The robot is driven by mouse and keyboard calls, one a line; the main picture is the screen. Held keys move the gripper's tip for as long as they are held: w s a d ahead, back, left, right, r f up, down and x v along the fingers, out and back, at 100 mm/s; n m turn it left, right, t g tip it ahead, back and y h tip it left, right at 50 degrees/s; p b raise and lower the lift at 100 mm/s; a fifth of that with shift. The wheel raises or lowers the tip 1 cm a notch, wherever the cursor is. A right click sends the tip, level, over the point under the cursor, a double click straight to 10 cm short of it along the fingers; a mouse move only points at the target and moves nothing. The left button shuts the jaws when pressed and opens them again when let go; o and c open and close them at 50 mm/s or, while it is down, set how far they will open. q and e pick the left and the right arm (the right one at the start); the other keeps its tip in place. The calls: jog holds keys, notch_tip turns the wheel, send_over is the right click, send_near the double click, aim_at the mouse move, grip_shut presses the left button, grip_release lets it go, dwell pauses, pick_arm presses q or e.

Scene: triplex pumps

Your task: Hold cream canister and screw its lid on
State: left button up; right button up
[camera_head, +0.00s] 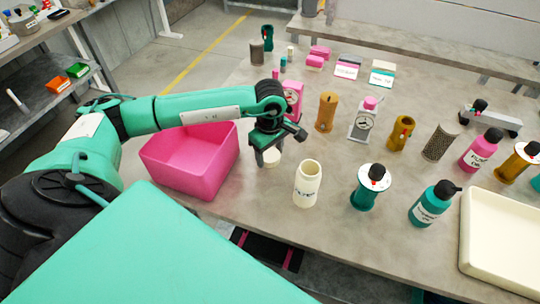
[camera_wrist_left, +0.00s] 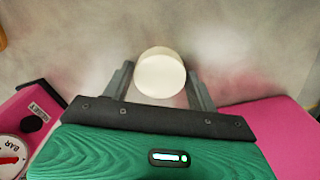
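The cream canister (camera_head: 307,187) stands upright and open-topped on the grey table, with dark lettering on its side. Its round cream lid (camera_head: 272,157) is left of and behind the canister in the head view. The lid also shows as a pale disc in the left wrist view (camera_wrist_left: 160,74). My left gripper (camera_head: 266,155) points down over the lid. In the left wrist view its two fingers (camera_wrist_left: 160,88) are spread on either side of the lid, with small gaps showing. My right gripper is not in view.
A pink bin (camera_head: 185,178) stands left of the gripper. A pink gauge device (camera_head: 292,98) is close behind it. A teal pump part (camera_head: 365,197) and teal bottle (camera_head: 428,206) stand right of the canister. A cream tray (camera_head: 480,255) lies at the right edge.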

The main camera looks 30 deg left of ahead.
aim_at(270, 154)
pick_arm(q)
jog(key=c, duration=0.5)
jog(key=shift+r, duration=0.1)
jog(key=shift+r, duration=0.45)
notch_tip(270, 154, up, 19)
jog(key=b, duration=0.1)
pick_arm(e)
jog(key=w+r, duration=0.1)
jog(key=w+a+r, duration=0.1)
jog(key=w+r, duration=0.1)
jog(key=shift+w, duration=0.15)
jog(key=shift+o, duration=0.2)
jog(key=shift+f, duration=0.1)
